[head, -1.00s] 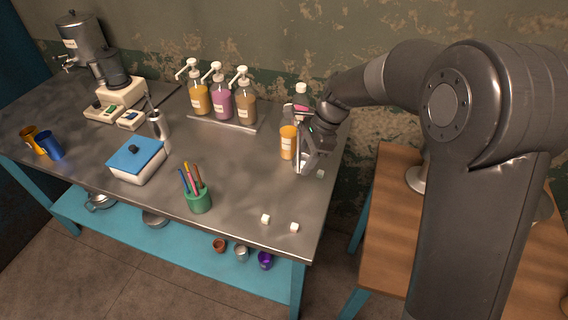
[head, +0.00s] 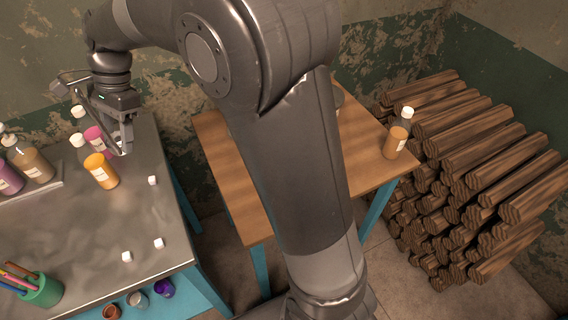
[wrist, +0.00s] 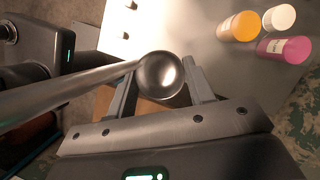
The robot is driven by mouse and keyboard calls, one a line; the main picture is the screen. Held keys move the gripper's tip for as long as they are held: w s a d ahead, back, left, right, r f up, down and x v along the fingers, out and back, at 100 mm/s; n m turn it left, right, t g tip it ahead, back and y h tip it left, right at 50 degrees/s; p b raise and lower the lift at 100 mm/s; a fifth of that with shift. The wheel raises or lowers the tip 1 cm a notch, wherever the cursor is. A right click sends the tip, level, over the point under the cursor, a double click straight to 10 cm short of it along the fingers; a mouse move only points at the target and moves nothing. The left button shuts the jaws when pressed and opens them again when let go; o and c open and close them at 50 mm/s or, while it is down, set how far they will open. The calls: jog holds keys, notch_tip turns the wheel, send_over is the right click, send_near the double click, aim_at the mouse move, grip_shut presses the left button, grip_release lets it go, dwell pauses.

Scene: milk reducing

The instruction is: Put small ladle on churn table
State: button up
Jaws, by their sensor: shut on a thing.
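My gripper (head: 122,150) is above the back right corner of the metal table (head: 150,222), beside the bottles. In the wrist view, my gripper (wrist: 160,92) is shut on the small ladle (wrist: 160,74). Its round shiny metal bowl shows at the fingers and its long handle (wrist: 70,97) runs to the left. In the head view I cannot make out the ladle clearly. A wooden table (head: 232,178) with blue legs stands to the right of the metal table. I take it as the churn table. My arm hides much of its top.
Small white cubes (head: 127,257) lie on the metal table. An orange bottle (head: 396,141) stands on the wooden table's right end. A log pile (head: 470,180) is beyond it. A floor gap separates the tables.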

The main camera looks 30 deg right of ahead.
jog(key=shift+v, duration=0.95)
jog(key=w+d+m+t+y, duration=0.15)
jog(key=w+d+m, duration=0.25)
jog(key=d, duration=1.1)
jog(key=w+d+m+t+h, duration=0.15)
jog(key=w+d+m, duration=0.3)
jog(key=d, duration=0.95)
jog(key=s+d+m+t, duration=0.1)
jog(key=s+d+m, duration=0.2)
jog(key=d, duration=0.8)
jog(key=s+d+m+t, duration=0.1)
jog(key=s+d+m, duration=0.25)
jog(key=d, duration=0.75)
jog(key=s+d+m+t, duration=0.1)
jog(key=s+d+m, duration=0.15)
jog(key=d, duration=0.85)
jog(key=shift+n+h, duration=0.35)
jog(key=shift+h, duration=0.05)
jog(key=f, duration=1.8)
jog(key=s+f, duration=0.1)
jog(key=f, duration=0.8)
jog(key=shift+a, duration=0.25)
jog(key=shift+f, duration=0.1)
